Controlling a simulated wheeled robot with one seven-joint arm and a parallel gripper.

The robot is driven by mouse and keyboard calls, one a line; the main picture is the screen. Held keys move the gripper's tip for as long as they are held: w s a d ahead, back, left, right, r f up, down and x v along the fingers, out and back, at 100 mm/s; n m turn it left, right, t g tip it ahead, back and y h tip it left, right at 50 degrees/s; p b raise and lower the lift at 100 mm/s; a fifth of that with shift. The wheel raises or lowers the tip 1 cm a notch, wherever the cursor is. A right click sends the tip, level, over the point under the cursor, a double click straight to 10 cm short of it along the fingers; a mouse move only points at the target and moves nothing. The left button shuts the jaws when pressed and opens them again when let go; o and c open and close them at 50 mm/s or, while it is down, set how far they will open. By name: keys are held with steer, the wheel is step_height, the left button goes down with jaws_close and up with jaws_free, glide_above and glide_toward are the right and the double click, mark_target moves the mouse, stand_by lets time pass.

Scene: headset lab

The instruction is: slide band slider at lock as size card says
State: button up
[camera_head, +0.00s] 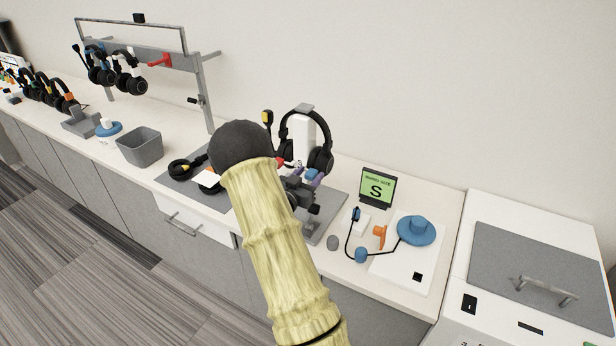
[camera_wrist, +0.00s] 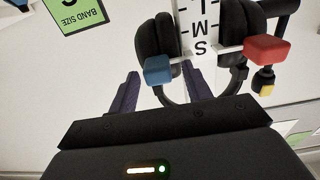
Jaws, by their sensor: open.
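The size card (camera_head: 376,187) is a green screen reading BAND SIZE S; part of it shows upside down in the wrist view (camera_wrist: 75,12). A black headset (camera_head: 320,158) hangs on a white stand. In the wrist view, a white scale (camera_wrist: 200,30) with S, M and L stands between its ear pads (camera_wrist: 157,35). A blue block (camera_wrist: 158,69) and a red block (camera_wrist: 268,49) sit on white bars by the scale, near the S end; I cannot tell which is the slider. My gripper (camera_wrist: 160,90) is open, its purple fingers apart, the blue block appearing between their tips. My arm hides part of the stand in the head view.
A white board (camera_head: 400,275) with a blue round piece (camera_head: 416,229) and black cable lies right of the stand. A grey bin (camera_head: 140,147) and a headset rack (camera_head: 150,60) stand left. A white machine with a grey lid (camera_head: 545,270) is at far right.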

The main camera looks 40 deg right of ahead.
steer(key=shift+a, duration=0.1)
steer(key=b+v, duration=0.2)
steer(key=v, duration=1.5)
steer(key=shift+a, duration=0.1)
